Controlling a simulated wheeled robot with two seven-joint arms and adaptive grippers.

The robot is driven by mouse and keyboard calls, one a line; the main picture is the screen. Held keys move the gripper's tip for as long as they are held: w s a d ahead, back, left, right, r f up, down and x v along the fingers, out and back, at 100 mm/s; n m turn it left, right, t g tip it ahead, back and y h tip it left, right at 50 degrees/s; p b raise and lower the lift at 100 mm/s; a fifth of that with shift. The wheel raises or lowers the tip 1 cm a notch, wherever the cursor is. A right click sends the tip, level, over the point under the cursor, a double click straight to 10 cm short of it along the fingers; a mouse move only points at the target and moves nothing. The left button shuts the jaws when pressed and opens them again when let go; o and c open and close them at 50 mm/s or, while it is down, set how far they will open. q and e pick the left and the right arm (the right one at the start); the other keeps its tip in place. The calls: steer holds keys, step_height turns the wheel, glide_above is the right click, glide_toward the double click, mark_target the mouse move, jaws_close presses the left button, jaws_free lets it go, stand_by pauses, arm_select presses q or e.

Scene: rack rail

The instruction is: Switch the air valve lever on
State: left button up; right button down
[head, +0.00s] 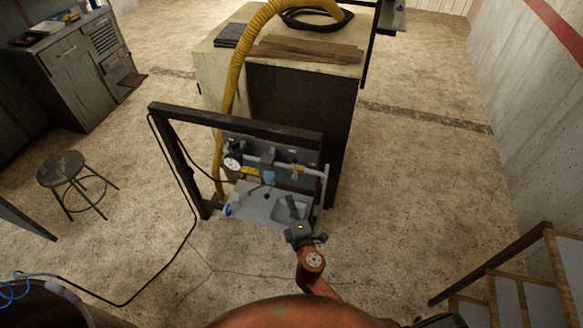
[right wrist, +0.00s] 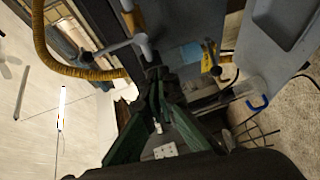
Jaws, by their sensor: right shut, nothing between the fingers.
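The air panel (head: 285,158) stands upright in a dark frame, with a round gauge (head: 232,162) and a grey pipe (head: 312,172). A small yellow part on the pipe (head: 297,169) may be the valve lever; its position is too small to tell. The pipe (right wrist: 122,46) also shows in the right wrist view, near a yellow-and-black part (right wrist: 131,17). My right gripper (head: 292,205) is shut and empty, in front of the panel and below the pipe. Its fingertips (right wrist: 155,76) appear close to the pipe; contact cannot be told. My left gripper is out of view.
A grey tray (head: 253,204) juts out below the panel, with a blue-and-white cup (head: 232,205) at its left. A yellow hose (head: 236,75) runs down behind the frame. A bench (head: 303,110) stands behind, a stool (head: 62,168) at left.

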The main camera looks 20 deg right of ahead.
mark_target(295, 169)
step_height(295, 169, up, 8)
steer(key=a+t, duration=0.1)
steer(key=shift+f+n, duration=0.25)
steer(key=shift+n, duration=0.15)
steer(key=shift+a, duration=0.1)
steer(key=w+d+p, duration=0.2)
steer(key=w+d, duration=0.2)
steer(key=w, duration=0.4)
steer(key=shift+w+d, duration=0.15)
steer(key=shift+f, duration=0.1)
